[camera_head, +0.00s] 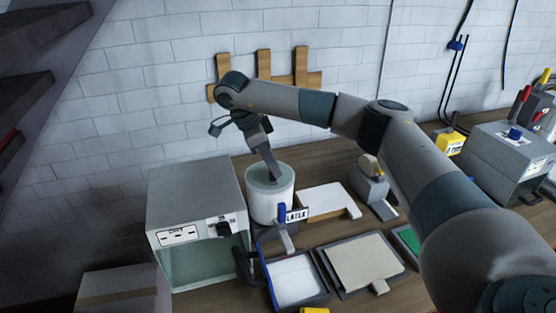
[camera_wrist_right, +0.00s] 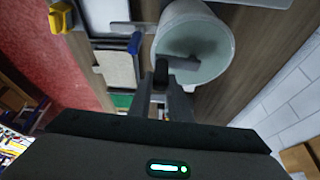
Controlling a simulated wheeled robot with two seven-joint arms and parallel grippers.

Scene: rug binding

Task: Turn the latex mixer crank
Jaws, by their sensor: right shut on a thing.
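The latex mixer is a pale round tub (camera_head: 270,203) on the bench, with a LATEX label (camera_head: 297,215) and a blue lever (camera_head: 282,213) on its front. My right arm reaches across from the right. My right gripper (camera_head: 272,171) points down into the tub's open top and is shut on the crank. In the right wrist view the gripper (camera_wrist_right: 162,82) meets the crank's dark upright grip at the tub's rim (camera_wrist_right: 230,45). A dark crank bar (camera_wrist_right: 190,63) shows inside the tub. The fingers partly hide the grip. My left gripper is out of view.
A grey oven-like box (camera_head: 195,195) stands close left of the tub. A blue-edged tray (camera_head: 294,280) and a framed beige panel (camera_head: 362,265) lie in front. A white board (camera_head: 325,199) lies to the right. A wooden rack (camera_head: 265,65) hangs on the wall behind.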

